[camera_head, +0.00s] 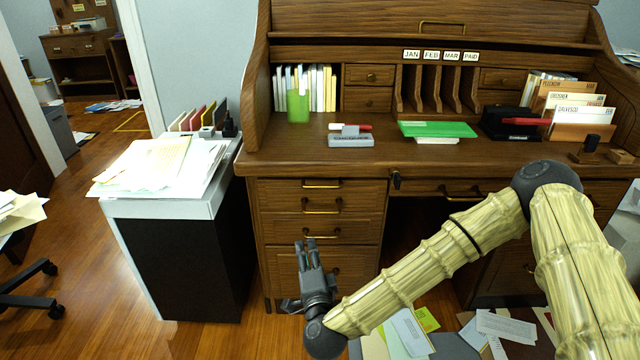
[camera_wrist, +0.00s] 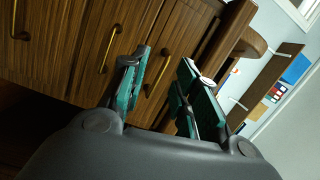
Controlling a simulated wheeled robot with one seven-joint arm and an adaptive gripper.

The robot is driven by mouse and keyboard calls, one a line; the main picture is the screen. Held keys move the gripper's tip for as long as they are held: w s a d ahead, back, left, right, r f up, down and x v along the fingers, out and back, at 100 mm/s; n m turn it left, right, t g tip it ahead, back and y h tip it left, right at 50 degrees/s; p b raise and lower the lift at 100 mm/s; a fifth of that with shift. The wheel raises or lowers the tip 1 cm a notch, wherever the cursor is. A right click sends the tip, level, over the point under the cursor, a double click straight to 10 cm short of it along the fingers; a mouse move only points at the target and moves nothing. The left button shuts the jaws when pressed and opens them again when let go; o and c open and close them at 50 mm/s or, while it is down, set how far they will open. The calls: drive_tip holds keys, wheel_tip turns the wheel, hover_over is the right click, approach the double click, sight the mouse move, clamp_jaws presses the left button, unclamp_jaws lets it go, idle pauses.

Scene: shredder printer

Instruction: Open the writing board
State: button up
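The wooden roll-top desk (camera_head: 360,160) stands ahead. At the top of its left pedestal is a slim front panel with a brass handle (camera_head: 322,184); I cannot tell for certain that it is the writing board. It looks flush and closed. My gripper (camera_head: 309,246) points up in front of the lower left drawers, below the slim panel and apart from it. In the wrist view my gripper (camera_wrist: 165,62) shows two separated fingers with nothing held. The tilted drawer fronts and several brass handles (camera_wrist: 110,48) lie beyond, one seen between the fingers.
A cabinet (camera_head: 180,250) topped with papers stands left of the desk. A wide drawer (camera_head: 430,187) spans the knee space. A green pen cup (camera_head: 298,108), a green pad and stationery sit on the desktop. Papers litter the floor below my arm.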

sight(320, 187)
drive_tip(key=w+d+r+m+t+h, duration=0.2)
drive_tip(key=w+d+r+m+h, duration=0.15)
drive_tip(key=r, duration=0.55)
drive_tip(key=shift+m, duration=0.35)
drive_tip(key=w, duration=0.3)
drive_tip(key=w+r+b, duration=0.1)
drive_tip(key=w, duration=0.6)
drive_tip(key=shift+w+a+r, duration=0.2)
drive_tip(key=shift+a+r, duration=0.1)
drive_tip(key=shift+a, duration=0.05)
clamp_jaws()
